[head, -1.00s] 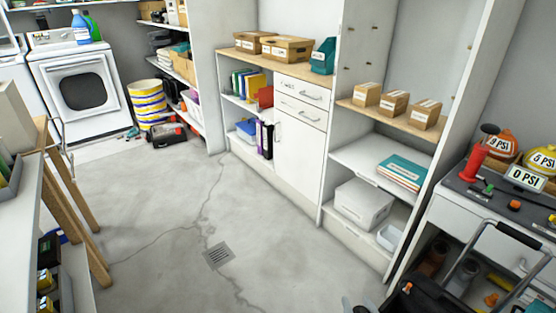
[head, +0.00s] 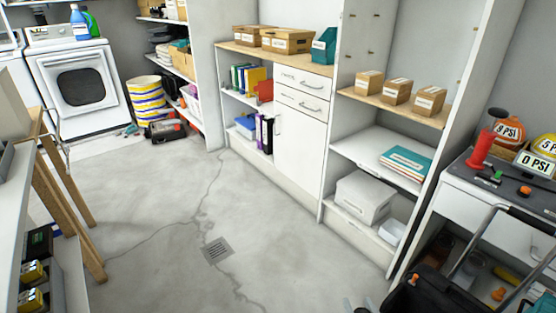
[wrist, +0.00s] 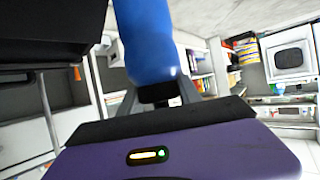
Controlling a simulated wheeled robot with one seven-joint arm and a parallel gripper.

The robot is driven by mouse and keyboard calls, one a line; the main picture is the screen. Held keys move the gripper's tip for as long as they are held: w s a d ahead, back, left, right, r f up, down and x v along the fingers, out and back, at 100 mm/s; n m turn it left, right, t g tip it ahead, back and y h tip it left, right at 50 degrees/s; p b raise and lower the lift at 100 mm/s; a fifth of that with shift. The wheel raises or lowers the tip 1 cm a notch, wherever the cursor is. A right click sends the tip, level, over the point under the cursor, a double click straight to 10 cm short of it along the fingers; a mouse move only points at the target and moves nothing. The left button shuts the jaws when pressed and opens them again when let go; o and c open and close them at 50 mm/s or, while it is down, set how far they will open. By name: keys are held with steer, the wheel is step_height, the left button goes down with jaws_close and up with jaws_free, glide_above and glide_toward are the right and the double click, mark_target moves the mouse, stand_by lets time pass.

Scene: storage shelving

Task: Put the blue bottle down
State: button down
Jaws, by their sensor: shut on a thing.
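A blue bottle (wrist: 148,45) is held upright in the wrist picture, running up past its top edge. My gripper (wrist: 156,94) is shut on its dark lower end in that view; the dark fingers sit either side of it. The bottle's far end is cut off. The held bottle does not show in the head view. Another blue bottle (head: 80,24) stands on the white washing machine at the back left, beside a green one, and is not in my gripper.
A white cabinet with a wooden top (head: 232,47) holds cardboard boxes. A shelf unit (head: 350,94) stands right of it. A white workbench (head: 470,190) and a black hand-cart bag (head: 430,290) are at right. The concrete floor (head: 160,225) in the middle is clear.

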steer(key=s+r+p, duration=0.4)
steer(key=r+p, duration=0.3)
steer(key=p, duration=0.1)
steer(key=s+r+p, duration=0.4)
steer(key=r+p, duration=0.4)
steer(key=p, duration=0.1)
steer(key=shift+s, duration=0.3)
steer(key=shift+d+f, duration=0.1)
